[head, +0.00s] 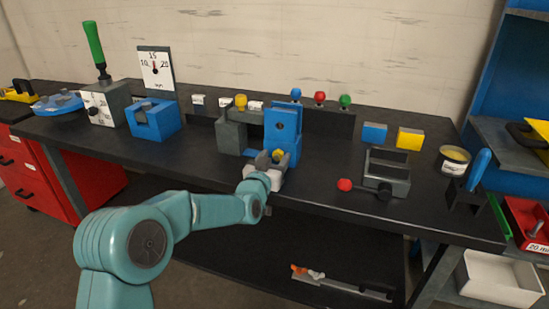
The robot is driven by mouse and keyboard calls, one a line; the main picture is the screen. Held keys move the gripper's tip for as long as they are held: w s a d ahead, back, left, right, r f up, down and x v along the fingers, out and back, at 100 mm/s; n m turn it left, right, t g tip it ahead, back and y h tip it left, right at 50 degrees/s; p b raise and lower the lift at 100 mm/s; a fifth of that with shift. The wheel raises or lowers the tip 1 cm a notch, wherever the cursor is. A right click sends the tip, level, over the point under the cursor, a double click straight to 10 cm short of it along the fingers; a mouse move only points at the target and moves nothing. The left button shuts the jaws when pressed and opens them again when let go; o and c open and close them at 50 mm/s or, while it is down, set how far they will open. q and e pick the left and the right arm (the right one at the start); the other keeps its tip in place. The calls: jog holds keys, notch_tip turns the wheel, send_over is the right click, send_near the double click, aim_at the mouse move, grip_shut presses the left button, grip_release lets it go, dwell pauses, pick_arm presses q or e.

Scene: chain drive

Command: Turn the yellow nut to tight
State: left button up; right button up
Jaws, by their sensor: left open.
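A small yellow nut (279,154) shows low on the front of the upright blue block (284,128), at the middle of the bench. My left arm comes in from the lower left. Its gripper (268,160) is open, right at the nut and just left of it in the picture. I cannot tell whether the fingers touch the nut or are around it. The gripper partly hides the lower front of the blue block. My right gripper is not in view.
A grey bracket (231,136) stands left of the blue block. A yellow knob (240,101) is behind it. A red ball handle (345,184) and a grey open frame (387,171) are to the right. A dial gauge (155,67) stands back left. The bench's left front is clear.

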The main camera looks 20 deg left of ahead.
pick_arm(q)
jog(key=shift+w, duration=0.2)
jog(key=c, duration=1.1)
jog(key=shift+o, duration=0.2)
jog(key=shift+d+f+m+b, duration=0.1)
jog(key=shift+m+b, duration=0.8)
jog(key=shift+m, duration=0.3)
jog(key=shift+d+m+b, duration=0.1)
jog(key=shift+m+b, duration=0.55)
jog(key=shift+m, duration=1.15)
jog(key=o, duration=1.1)
jog(key=shift+c, duration=0.2)
